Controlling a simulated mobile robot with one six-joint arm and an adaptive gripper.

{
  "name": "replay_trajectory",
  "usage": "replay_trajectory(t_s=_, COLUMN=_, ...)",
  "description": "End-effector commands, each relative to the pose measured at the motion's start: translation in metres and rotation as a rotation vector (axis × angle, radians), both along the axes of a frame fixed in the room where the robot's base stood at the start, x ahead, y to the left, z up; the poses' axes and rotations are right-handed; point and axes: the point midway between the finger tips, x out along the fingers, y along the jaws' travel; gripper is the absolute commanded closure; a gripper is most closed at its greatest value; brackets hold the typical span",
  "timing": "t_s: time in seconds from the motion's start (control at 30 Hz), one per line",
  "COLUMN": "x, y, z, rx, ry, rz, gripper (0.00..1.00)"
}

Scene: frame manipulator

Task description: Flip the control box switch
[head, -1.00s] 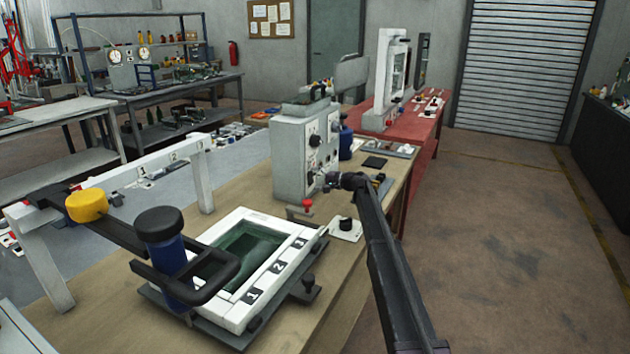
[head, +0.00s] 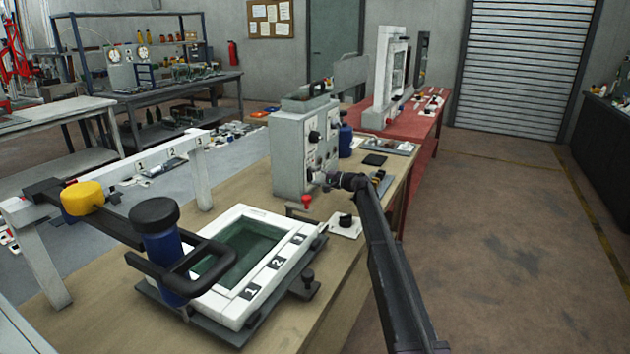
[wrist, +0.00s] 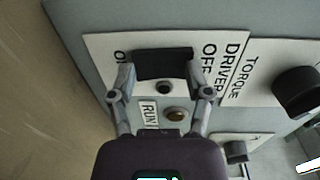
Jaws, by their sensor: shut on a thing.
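The control box (head: 297,150) is a grey box with a top handle, standing on the wooden bench. In the wrist view its front panel shows a white plate marked "DRIVER OFF" (wrist: 208,75) with a black switch (wrist: 163,64) on it. My gripper (wrist: 161,75) is at this plate, with a finger at each end of the switch, shut on it. In the head view my gripper (head: 318,179) reaches the lower part of the panel. A "RUN" label (wrist: 149,114) and a small brown lamp (wrist: 175,114) show between the fingers.
A black knob (wrist: 297,90) marked "TORQUE" is to the right of the switch. A white framed fixture (head: 240,255) with a blue cylinder (head: 163,255) stands in front on the bench. A red knob (head: 306,201) is just below my gripper. Floor to the right is clear.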

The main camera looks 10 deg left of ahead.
Motion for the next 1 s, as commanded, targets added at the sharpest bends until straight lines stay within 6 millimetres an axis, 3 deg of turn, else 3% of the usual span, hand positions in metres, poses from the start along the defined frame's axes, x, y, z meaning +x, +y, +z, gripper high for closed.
replay_trajectory(t_s=0.3, x=0.004, y=0.0051, z=-0.0015, rx=0.109, ry=-0.034, rz=-0.003, gripper=0.82)
replay_trajectory(t_s=0.63, x=0.0046, y=0.0054, z=0.001, rx=0.116, ry=-0.038, rz=-0.003, gripper=0.79)
replay_trajectory(t_s=0.67, x=0.0047, y=0.0054, z=0.001, rx=0.116, ry=-0.038, rz=-0.003, gripper=0.25)
replay_trajectory(t_s=0.73, x=0.0045, y=0.005, z=0.0009, rx=0.116, ry=-0.038, rz=-0.003, gripper=0.04)
replay_trajectory(t_s=0.77, x=0.0043, y=0.0048, z=0.0008, rx=0.115, ry=-0.038, rz=-0.003, gripper=0.0)
replay_trajectory(t_s=1.0, x=0.0026, y=0.0033, z=-0.0002, rx=0.113, ry=-0.038, rz=-0.002, gripper=0.0)
